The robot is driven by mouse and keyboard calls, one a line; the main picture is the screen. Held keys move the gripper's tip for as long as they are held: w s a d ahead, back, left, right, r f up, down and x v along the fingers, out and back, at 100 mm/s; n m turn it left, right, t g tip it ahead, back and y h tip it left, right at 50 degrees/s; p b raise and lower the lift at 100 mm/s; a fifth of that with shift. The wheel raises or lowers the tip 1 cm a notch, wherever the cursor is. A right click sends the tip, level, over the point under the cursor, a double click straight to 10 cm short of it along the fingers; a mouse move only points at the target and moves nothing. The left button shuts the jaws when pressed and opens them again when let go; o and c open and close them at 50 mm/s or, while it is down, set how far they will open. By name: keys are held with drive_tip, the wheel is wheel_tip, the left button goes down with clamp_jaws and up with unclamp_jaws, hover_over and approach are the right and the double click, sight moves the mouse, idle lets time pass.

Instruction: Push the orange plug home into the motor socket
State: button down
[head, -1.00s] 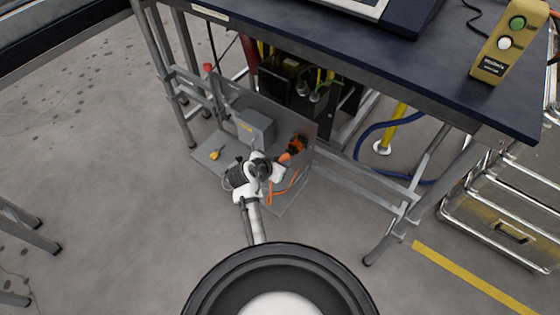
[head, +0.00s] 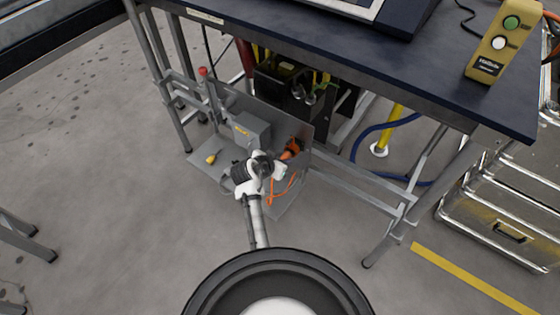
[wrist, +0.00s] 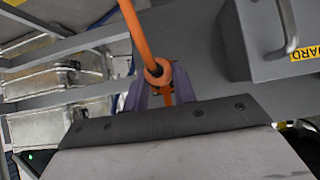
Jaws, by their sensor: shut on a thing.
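The orange plug (wrist: 158,72) shows in the wrist view between the two fingers of my gripper (wrist: 162,92), with its orange cable running up and out of the picture. My gripper is shut on it. In the head view my gripper (head: 276,166) is low under the bench, close against an orange part (head: 291,149) on the upright grey panel. I cannot tell there where the plug ends and that part begins. The motor socket is not clearly visible in either view, so how deep the plug sits cannot be told.
A grey box (head: 251,130) with a yellow label sits on the panel left of my gripper. It looms close at the right in the wrist view (wrist: 270,50). A yellow object (head: 212,158) lies on the base plate. Bench legs and rails stand around; a metal case (head: 500,215) is right.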

drive_tip(key=shift+w+d, duration=0.1)
drive_tip(key=shift+w, duration=0.05)
drive_tip(key=c, duration=1.1)
unclamp_jaws()
drive_tip(key=shift+o, duration=0.2)
drive_tip(key=v, duration=1.4)
drive_tip(key=shift+d, duration=0.1)
